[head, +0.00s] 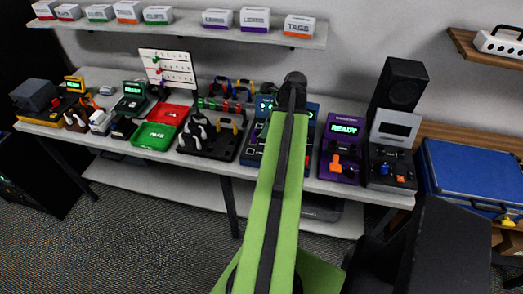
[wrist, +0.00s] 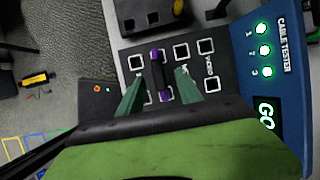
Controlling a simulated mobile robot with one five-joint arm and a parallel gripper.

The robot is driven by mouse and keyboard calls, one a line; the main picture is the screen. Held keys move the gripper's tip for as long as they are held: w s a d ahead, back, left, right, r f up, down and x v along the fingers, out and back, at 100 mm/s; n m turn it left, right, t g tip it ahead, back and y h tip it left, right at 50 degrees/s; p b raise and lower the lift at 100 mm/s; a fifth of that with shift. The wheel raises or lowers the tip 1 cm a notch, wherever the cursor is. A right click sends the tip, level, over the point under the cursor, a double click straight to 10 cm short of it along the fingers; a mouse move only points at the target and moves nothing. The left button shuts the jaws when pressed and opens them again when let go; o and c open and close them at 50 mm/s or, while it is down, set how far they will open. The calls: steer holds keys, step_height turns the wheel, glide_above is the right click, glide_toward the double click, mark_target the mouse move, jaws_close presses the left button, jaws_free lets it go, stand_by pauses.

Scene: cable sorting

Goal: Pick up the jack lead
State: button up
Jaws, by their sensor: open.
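A short dark lead with purple ends (wrist: 160,74) lies on a dark panel with white-outlined square sockets (wrist: 210,82) in the wrist view. I cannot tell whether it is the jack lead. My gripper (wrist: 159,90) has two green fingers, open, one on each side of the lead's lower part. The gap between the fingers is clearly wider than the lead, and I cannot tell their height above it. The panel belongs to the blue cable tester (wrist: 255,75). In the head view my arm hides part of the cable tester (head: 250,153), and the fingers cannot be made out.
On the table (head: 120,143), a dark rack (head: 210,143) with several leads stands left of the tester. A red case (head: 172,114) and a green case (head: 152,137) lie further left. A purple unit (head: 343,128) and a black speaker (head: 400,88) stand to the right.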

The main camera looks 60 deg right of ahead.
steer(key=b+x, duration=0.4)
steer(key=x, duration=0.1)
steer(key=shift+w+a+f+b, duration=0.1)
steer(key=shift+f+b, duration=0.15)
steer(key=shift+b, duration=0.1)
steer(key=shift+r, duration=0.2)
jaws_close()
